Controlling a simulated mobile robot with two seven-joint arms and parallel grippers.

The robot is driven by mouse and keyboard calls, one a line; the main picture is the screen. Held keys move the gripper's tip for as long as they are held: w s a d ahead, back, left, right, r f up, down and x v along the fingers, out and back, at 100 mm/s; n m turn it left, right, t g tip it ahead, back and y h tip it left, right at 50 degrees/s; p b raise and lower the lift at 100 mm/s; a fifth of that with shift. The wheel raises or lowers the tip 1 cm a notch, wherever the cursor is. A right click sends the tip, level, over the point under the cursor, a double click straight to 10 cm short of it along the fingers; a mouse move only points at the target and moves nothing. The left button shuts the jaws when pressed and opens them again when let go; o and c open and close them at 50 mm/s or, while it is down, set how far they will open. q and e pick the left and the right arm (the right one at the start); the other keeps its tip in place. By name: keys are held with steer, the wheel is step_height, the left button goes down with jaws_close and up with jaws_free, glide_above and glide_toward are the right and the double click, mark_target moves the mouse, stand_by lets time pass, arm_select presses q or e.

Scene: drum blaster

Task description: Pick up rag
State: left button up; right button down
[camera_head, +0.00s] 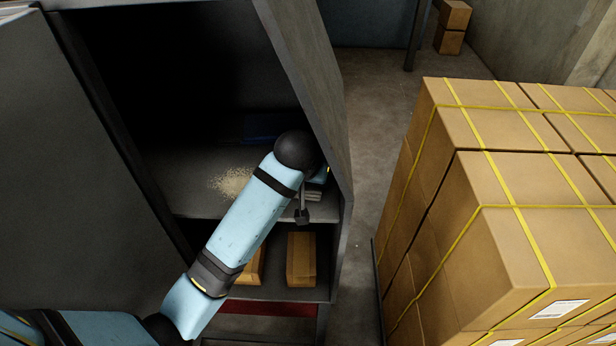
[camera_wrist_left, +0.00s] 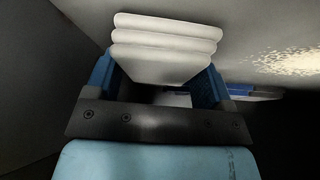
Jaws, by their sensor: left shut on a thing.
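The rag (camera_wrist_left: 165,48) is a pale, folded stack of several layers. In the left wrist view it sits between the blue fingers of my left gripper (camera_wrist_left: 156,78), which is shut on it. In the head view the rag (camera_head: 313,195) shows only in part at the right end of the cabinet's upper shelf, beside the inner side wall. My left forearm and wrist hide most of the gripper there. I cannot tell whether the rag still touches the shelf. My right gripper is not in view.
A patch of pale grains (camera_head: 232,181) lies on the shelf left of my arm. A dark blue thing (camera_head: 262,127) is deeper inside. The cabinet side wall (camera_head: 312,75) stands close right. Strapped cartons (camera_head: 500,220) stand right, across a floor gap.

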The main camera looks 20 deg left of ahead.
arm_select(q)
steer(key=shift+r, duration=0.4)
step_height(320, 180, up, 2)
steer(key=shift+r+b, duration=0.15)
steer(key=shift+b, duration=0.3)
steer(key=s+b, duration=0.1)
steer(key=s, duration=0.5)
steer(key=s+d, duration=0.1)
steer(key=s, duration=0.5)
steer(key=s+b, duration=0.1)
steer(key=s, duration=0.5)
steer(key=shift+d+b, duration=0.3)
